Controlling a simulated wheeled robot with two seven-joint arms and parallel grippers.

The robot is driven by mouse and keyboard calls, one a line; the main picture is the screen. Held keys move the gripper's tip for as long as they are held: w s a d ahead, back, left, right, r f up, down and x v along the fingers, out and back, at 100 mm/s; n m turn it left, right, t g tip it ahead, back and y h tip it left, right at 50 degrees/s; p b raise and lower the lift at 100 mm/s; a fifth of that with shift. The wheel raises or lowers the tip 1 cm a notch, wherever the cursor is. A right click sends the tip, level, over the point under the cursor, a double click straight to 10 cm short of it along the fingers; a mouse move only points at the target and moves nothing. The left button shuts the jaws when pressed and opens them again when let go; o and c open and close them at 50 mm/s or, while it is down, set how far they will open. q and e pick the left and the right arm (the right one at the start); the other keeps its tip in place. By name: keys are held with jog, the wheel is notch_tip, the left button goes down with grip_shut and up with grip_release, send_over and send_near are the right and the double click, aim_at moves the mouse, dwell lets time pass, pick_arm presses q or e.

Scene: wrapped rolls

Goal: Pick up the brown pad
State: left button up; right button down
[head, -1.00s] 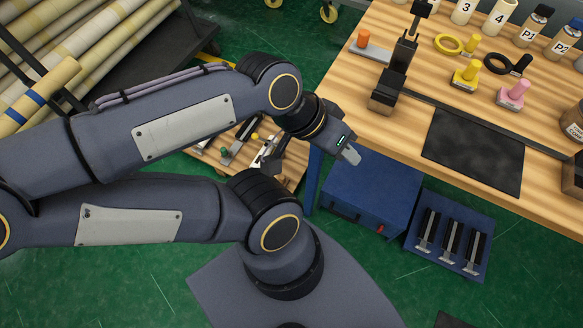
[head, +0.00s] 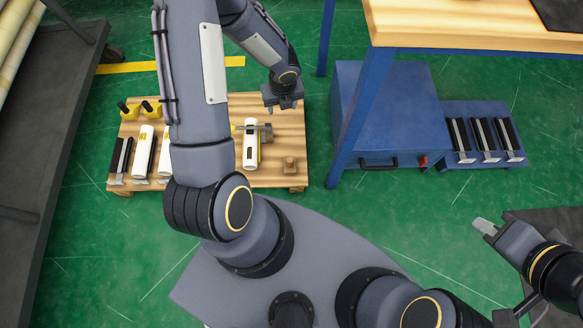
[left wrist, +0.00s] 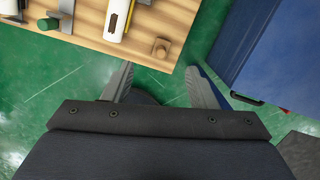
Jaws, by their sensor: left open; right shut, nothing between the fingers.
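The brown pad is most likely the small brown block with a knob-like top (head: 289,165), at the right end of a low wooden pallet (head: 291,119) on the floor. In the left wrist view the brown pad (left wrist: 160,47) is near the pallet corner, ahead of and apart from the fingertips. My left gripper (head: 282,107) is open and empty, at the pallet's far right corner in the head view; its spread fingers show in the left wrist view (left wrist: 162,84). My right gripper (head: 484,226) is shut and empty at the right, over the floor.
White rolls (head: 144,150), black-and-grey holders (head: 120,160) and yellow-based items share the pallet. A blue cabinet (head: 385,110) and table leg stand right of the pallet. A dark rack is at the left.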

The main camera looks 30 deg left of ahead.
aim_at(290, 159)
pick_arm(q)
jog(key=s+d+f+m+b, duration=0.1)
jog(key=f+m+b, duration=0.1)
jog(key=f, duration=0.6)
jog(key=d+f+m+b, duration=0.2)
jog(key=f+m, duration=0.2)
jog(key=f, duration=0.4)
jog(key=s+d+f+m+g+h+b, duration=0.1)
jog(key=f+m+b, duration=0.1)
jog(key=f, duration=0.6)
jog(key=shift+s+d+f+m, duration=0.1)
jog(key=shift+s+d+m, duration=0.2)
jog(key=shift+m, duration=0.6)
jog(key=f+b, duration=0.1)
jog(key=f, duration=0.1)
jog(key=f+b, duration=0.2)
jog(key=f, duration=0.1)
jog(key=shift+a+f, duration=0.3)
jog(key=shift+r, duration=0.1)
pick_arm(e)
notch_tip(290, 159, down, 12)
jog(key=shift+s+a+r, duration=0.15)
jog(key=shift+a, duration=0.15)
pick_arm(q)
grip_shut()
